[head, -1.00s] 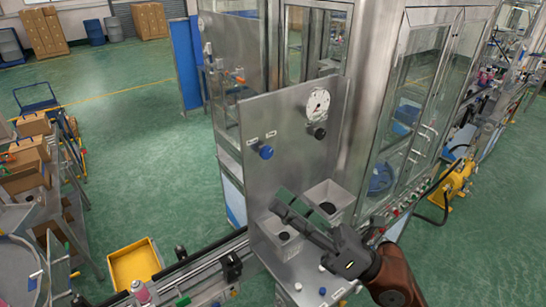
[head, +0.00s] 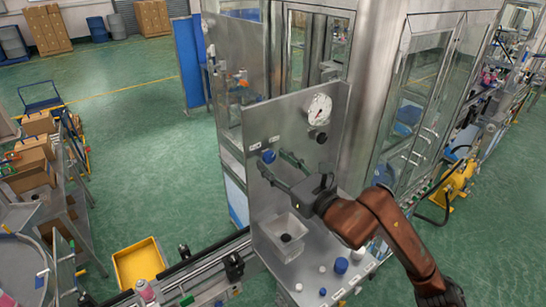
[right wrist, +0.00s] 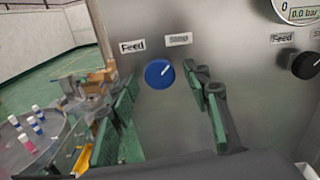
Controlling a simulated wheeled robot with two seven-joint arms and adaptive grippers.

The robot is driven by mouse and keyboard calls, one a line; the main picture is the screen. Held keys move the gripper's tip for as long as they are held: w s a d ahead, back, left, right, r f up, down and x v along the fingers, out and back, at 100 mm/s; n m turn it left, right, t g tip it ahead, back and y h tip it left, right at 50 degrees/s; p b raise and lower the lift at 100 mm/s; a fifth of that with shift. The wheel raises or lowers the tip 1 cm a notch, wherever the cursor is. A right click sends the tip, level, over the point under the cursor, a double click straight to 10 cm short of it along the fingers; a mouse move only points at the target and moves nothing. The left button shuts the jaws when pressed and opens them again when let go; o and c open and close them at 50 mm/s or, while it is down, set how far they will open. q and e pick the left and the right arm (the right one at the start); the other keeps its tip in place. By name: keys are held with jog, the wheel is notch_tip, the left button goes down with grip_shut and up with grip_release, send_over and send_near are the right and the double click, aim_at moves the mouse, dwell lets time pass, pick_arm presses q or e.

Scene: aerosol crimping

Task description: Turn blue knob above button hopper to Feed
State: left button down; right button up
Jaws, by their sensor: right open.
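The blue knob (head: 268,156) sits on the upright steel panel, above the button hopper (head: 285,246). In the right wrist view the blue knob (right wrist: 159,74) has a white mark pointing up and right, towards the Stop label (right wrist: 179,39). The Feed label (right wrist: 132,46) is up and left of the knob. My right gripper (head: 275,162) is open in front of the panel, its fingers reaching towards the knob. In the right wrist view the knob appears between the two green-padded fingers (right wrist: 165,80), with no visible contact. My left gripper is out of view.
A black knob (head: 320,137) with its own labels sits below a round gauge (head: 318,108) on the same panel. Blue and white caps (head: 341,265) stand on the ledge below. A yellow bin (head: 138,263) is on the floor at left.

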jog(key=shift+w+a, duration=0.3)
jog(key=shift+w, duration=0.1)
jog(key=c, duration=1.2)
